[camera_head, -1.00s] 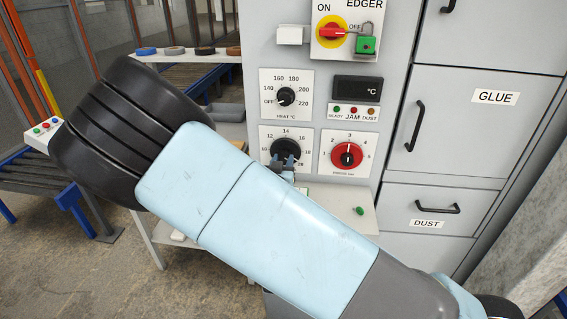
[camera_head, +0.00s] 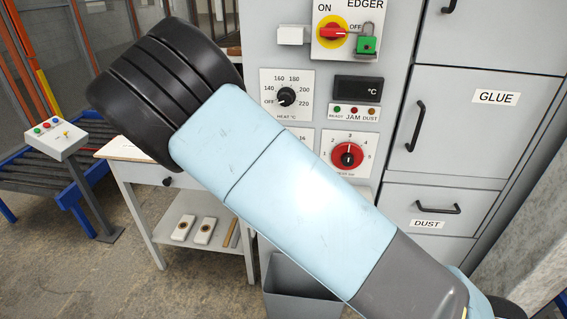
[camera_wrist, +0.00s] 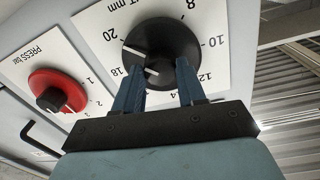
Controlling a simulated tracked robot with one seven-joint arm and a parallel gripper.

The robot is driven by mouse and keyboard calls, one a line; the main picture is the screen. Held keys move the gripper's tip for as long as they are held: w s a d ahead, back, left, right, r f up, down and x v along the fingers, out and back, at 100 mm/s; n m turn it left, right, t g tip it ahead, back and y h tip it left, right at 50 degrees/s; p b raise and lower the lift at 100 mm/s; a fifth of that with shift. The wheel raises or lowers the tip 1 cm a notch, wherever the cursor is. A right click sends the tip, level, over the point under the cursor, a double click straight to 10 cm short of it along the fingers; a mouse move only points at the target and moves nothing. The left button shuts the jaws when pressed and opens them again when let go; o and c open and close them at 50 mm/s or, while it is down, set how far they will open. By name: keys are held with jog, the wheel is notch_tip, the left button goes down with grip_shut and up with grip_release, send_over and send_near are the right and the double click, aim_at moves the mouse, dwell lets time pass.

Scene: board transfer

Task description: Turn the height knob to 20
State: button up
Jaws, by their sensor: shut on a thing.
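The black height knob (camera_wrist: 160,36) sits on a white dial plate marked in mm in the wrist view. My gripper (camera_wrist: 163,64) is shut on the knob, with one blue finger on each side. A white pointer line at the knob's left edge lies between the 18 and 20 marks. A second white mark shows lower on the knob, near the left finger. In the head view my arm hides the knob and my gripper; only the top strip of the dial plate (camera_head: 301,135) shows.
The red pressure knob (camera_head: 347,156) is to the right of the height dial, and the heat knob (camera_head: 286,97) is above it. A padlocked switch (camera_head: 333,34) is higher up. A grey bin (camera_head: 300,279) stands below, and a table (camera_head: 130,149) is at the left.

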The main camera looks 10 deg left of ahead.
jog(key=o, duration=1)
jog(key=shift+w, duration=0.1)
jog(key=shift+o, duration=0.2)
jog(key=s, duration=1.3)
jog(key=shift+s+a, duration=0.35)
jog(key=shift+s, duration=0.05)
jog(key=shift+w, duration=0.1)
